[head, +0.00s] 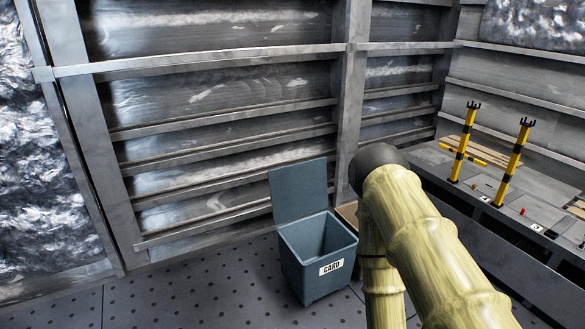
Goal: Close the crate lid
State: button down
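A blue-grey crate (303,278) stands on the floor in the lower middle of the head view, with a white label reading "CARD" on its front. Its inside is open to view and looks empty. Its lid (299,190) stands upright at the back edge, leaning slightly back toward the wall. My arm, pale yellow and thick, rises from the lower right and bends to a dark end just right of the crate. My gripper does not show; it is hidden behind the arm or out of the frame.
A grey bench (480,205) runs along the right, with yellow-and-black posts (509,165) and small parts on it. A ribbed metal wall (220,110) stands behind the crate. A tan box edge (347,214) shows between crate and arm. The dotted floor (190,290) left of the crate is clear.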

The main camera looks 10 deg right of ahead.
aim_at(297, 190)
jog(key=u, duration=0.65)
jog(key=i, duration=0.9)
jog(key=z, duration=0.25)
